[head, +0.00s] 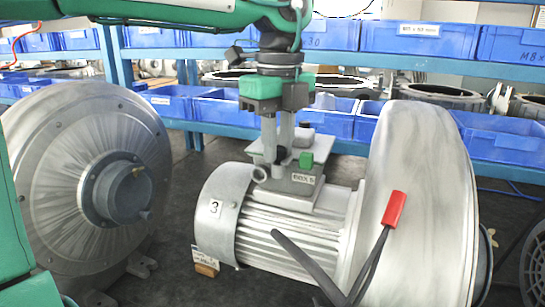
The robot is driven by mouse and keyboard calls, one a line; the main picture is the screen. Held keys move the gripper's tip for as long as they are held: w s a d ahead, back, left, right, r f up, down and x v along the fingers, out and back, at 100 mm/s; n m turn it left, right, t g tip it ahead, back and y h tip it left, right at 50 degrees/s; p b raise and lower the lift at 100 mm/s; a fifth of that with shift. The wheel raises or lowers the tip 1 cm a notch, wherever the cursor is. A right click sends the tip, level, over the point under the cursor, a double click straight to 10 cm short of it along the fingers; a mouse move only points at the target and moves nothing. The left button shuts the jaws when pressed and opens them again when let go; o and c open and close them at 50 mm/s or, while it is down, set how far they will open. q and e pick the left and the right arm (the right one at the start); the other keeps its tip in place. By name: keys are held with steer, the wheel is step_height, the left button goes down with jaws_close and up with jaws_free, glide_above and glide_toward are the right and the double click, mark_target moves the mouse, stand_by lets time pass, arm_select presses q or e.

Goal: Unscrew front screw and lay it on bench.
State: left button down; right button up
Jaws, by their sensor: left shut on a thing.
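My left gripper (277,158) points straight down over the grey terminal box (290,190) on top of the blower motor (290,235). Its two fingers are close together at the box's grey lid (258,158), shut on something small. The fingers hide what they hold; by its place it is the front screw, but I cannot see its head or thread. I cannot tell whether it still sits in the lid. A small green block (306,160) is at the lid's right side. My right gripper is not in view.
The large blower housing (425,190) stands right of the motor, with a red-tipped dark lead (394,210) in front. Another round blower (85,170) stands at the left. Blue bins (420,40) line the shelves behind. Dark bench surface (180,260) shows between the blowers.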

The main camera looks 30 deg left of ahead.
arm_select(q)
steer(key=n, duration=0.3)
steer(key=shift+d, duration=0.25)
steer(key=n, duration=0.4)
steer(key=shift+w+r, duration=0.1)
